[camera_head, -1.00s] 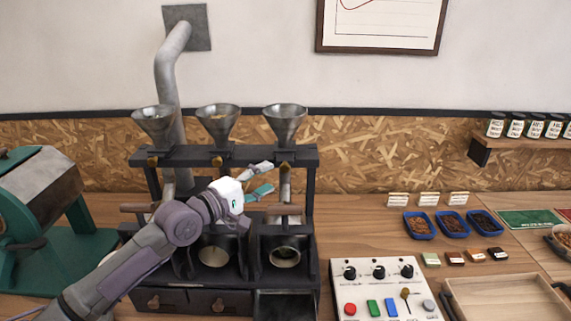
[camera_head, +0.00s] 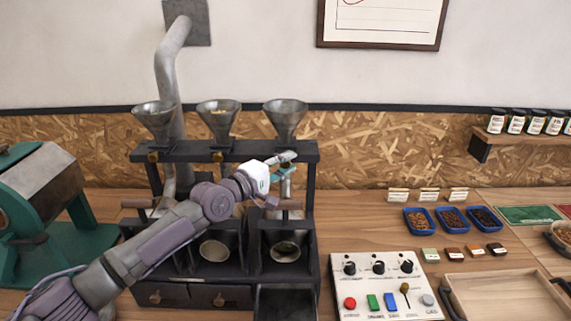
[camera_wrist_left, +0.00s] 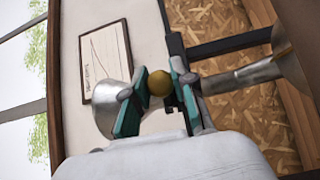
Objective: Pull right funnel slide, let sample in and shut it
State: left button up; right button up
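The right funnel (camera_head: 285,116) is a grey metal cone on the dark rack (camera_head: 225,148). It looks empty from here. My left gripper (camera_head: 285,166) is just below it, in front of the rack's top bar. In the left wrist view, a round brass knob (camera_wrist_left: 159,83) sits between the teal fingertips of my left gripper (camera_wrist_left: 158,88). The fingers stand apart on either side of it; contact is not clear. In the head view the gripper hides this knob. Below, a round opening (camera_head: 285,251) shows in the right bay. My right gripper is out of view.
The middle funnel (camera_head: 218,116) holds pale beans; the left funnel (camera_head: 154,118) stands beside it. Brass knobs show below both. A control panel (camera_head: 385,285) and a wooden tray (camera_head: 505,296) lie to the right. Blue dishes (camera_head: 419,221) hold beans. A green machine (camera_head: 50,220) stands left.

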pick_arm(q)
grip_shut()
jog(key=shift+s+p, duration=0.3)
jog(key=shift+s, duration=0.05)
jog(key=o, duration=0.7)
grip_release()
jog(key=v, duration=1.2)
